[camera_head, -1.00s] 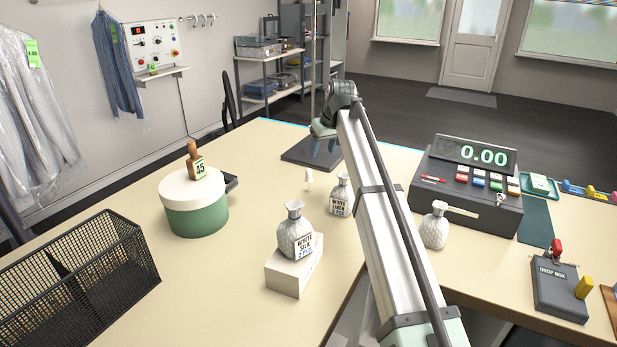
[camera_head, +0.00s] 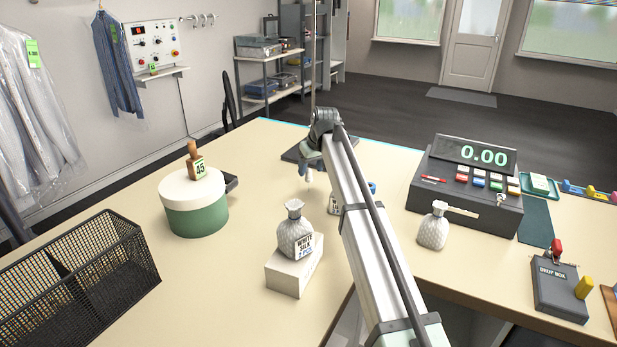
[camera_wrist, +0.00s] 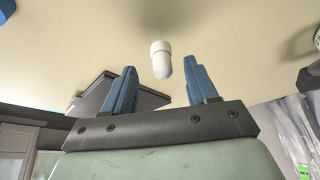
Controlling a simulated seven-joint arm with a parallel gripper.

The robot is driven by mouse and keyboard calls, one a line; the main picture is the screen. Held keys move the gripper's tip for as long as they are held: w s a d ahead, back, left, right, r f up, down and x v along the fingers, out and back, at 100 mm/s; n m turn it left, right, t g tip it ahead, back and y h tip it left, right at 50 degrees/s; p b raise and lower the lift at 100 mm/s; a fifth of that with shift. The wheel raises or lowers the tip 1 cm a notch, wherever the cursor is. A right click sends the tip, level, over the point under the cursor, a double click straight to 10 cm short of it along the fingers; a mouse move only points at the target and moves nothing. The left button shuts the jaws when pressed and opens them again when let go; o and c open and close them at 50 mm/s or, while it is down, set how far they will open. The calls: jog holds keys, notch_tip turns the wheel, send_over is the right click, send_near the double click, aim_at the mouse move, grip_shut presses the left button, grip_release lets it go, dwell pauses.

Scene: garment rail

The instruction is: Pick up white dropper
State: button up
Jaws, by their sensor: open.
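The white dropper (camera_wrist: 161,58) shows in the wrist view just beyond the fingertips, roughly between the two blue fingers. In the head view the dropper (camera_head: 309,176) is a small white shape on the beige counter (camera_head: 240,270), right below my gripper (camera_head: 311,164). In the wrist view my gripper (camera_wrist: 160,76) has its blue fingers spread wide, with nothing between them. The dropper appears apart from both fingers. My arm and gripper hide part of the area around it in the head view.
A bottle labelled White Linen (camera_head: 334,203) is close by on the right, partly behind my arm. A green round box (camera_head: 196,215) is at left. A dark flat plate (camera_head: 292,154) lies behind.

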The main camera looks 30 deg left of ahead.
aim_at(308, 175)
jog(key=x, duration=0.4)
jog(key=shift+a+f, duration=0.25)
jog(key=shift+f, duration=0.1)
jog(key=shift+c, duration=0.2)
jog(key=c, duration=1)
